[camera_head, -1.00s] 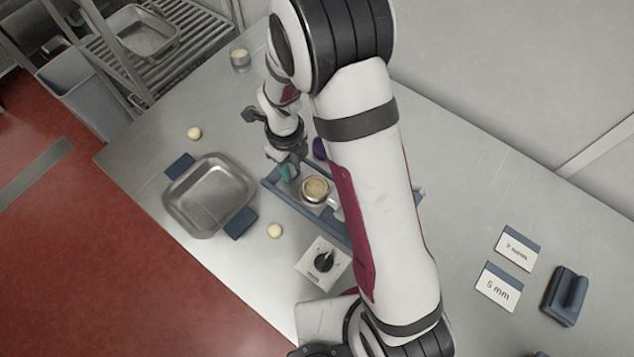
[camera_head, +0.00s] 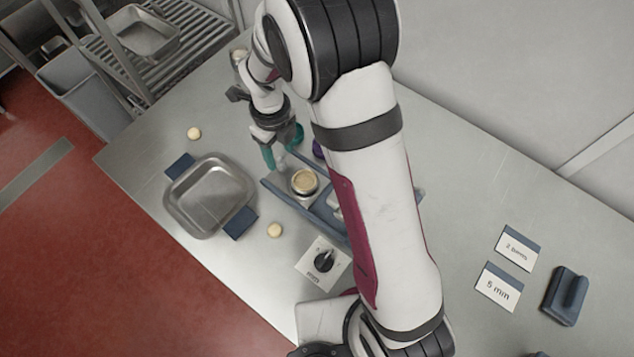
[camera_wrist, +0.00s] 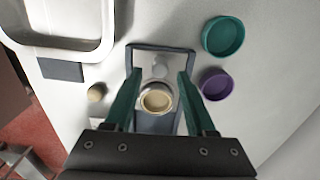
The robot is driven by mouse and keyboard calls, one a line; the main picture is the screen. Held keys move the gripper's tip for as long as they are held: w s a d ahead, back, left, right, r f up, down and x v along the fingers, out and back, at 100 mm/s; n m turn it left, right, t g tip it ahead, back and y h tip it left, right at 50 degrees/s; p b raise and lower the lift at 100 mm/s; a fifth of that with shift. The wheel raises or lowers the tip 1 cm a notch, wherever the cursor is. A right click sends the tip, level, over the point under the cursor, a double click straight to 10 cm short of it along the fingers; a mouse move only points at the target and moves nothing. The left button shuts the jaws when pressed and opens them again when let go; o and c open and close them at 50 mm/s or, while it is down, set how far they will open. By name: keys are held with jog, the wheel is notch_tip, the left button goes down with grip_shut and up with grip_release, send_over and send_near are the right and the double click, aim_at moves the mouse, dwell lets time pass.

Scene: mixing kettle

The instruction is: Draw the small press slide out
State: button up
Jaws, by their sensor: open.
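The small press slide carries a round metal cup (camera_head: 304,181) with a pale, dough-like top. It sits at the upper-left end of the long blue-grey press base (camera_head: 330,218). In the wrist view, the cup (camera_wrist: 157,98) and a small grey knob (camera_wrist: 159,70) lie inside the dark-edged frame. My gripper (camera_head: 282,151) is open at that end of the base. In the wrist view, its teal fingers (camera_wrist: 159,75) stand apart on either side of the knob; I cannot tell whether they touch it. My arm hides part of the base.
A metal tray (camera_head: 168,199) on blue pads is left of the press. Dough balls (camera_head: 194,133) (camera_head: 275,230) lie nearby. Teal (camera_wrist: 223,37) and purple (camera_wrist: 217,84) round pieces are beside the frame. Cards (camera_head: 499,287) lie at right.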

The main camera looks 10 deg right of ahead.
notch_tip(320, 180, up, 10)
dwell(0.6)
